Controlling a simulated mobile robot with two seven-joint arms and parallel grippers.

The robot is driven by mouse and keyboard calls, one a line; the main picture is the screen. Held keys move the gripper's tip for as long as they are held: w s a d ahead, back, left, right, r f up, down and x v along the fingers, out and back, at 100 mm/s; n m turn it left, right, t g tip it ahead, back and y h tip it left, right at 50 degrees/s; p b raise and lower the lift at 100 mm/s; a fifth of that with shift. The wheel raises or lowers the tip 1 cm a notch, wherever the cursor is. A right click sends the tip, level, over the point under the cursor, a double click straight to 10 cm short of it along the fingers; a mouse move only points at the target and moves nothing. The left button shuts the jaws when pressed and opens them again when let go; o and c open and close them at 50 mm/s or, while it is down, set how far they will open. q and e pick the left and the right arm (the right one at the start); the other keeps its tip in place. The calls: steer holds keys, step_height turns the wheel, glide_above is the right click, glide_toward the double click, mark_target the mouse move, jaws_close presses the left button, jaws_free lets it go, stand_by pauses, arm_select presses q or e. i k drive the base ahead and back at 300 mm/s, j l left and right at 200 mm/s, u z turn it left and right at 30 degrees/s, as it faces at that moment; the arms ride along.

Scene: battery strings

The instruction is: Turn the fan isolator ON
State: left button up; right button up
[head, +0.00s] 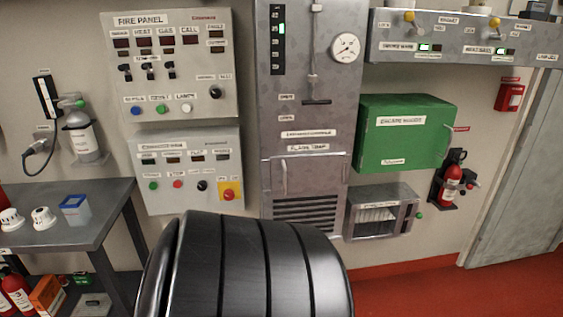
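No label that I can read as fan isolator shows in the head view. The lower grey control panel (190,198) has a yellow plate (229,190) with a red part at its lower right, plus green, red and black controls; its small labels are too blurred to read. The upper grey panel marked FIRE PANEL (172,98) has several black toggles, a black rotary knob (215,92) and coloured buttons. The tall grey cabinet (305,190) has a lever in a slot and a round gauge (345,47). Neither gripper is in view.
A large black ribbed shape, likely part of my own body, fills the bottom centre. A grey table (75,230) stands at left. A green box (404,134), a grey wall unit (382,212) and a red extinguisher (450,180) are at right. The red floor (430,295) there is clear.

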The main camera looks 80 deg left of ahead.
mark_target(229, 195)
steer(key=j+u, duration=0.2)
steer(key=u, duration=2.95)
steer(key=i+l+u, duration=0.25)
